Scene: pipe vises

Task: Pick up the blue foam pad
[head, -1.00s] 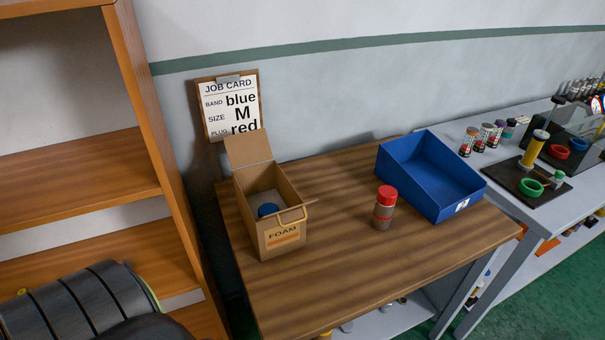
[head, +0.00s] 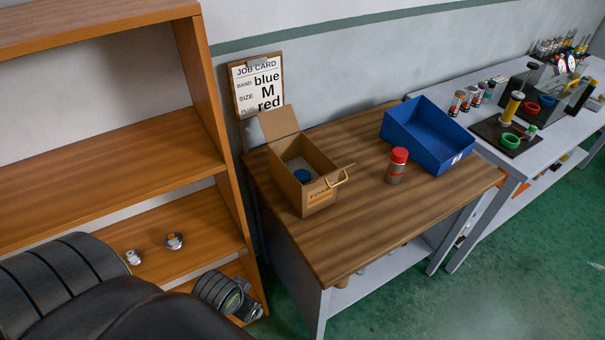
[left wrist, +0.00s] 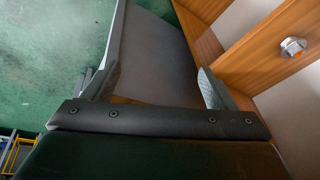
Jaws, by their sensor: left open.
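The blue foam pad (head: 302,176) sits inside an open cardboard box (head: 320,197) labelled FOAM, on the left part of the wooden table. Only its rounded blue top shows; the box walls hide the rest. My left gripper (left wrist: 159,70) shows in the left wrist view with its two fingers wide apart and nothing between them. It is well away from the box, near the table's grey side panel (left wrist: 155,55) and the shelf unit. The pad is not in the left wrist view. My right gripper is not in view.
A wooden shelf unit (head: 110,150) stands left of the table (head: 370,220), with metal fittings (head: 173,241) on a lower shelf. The box's flap is raised at the back and a handle (head: 340,178) sticks out. A red-capped can (head: 396,166) and blue bin (head: 430,140) stand right.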

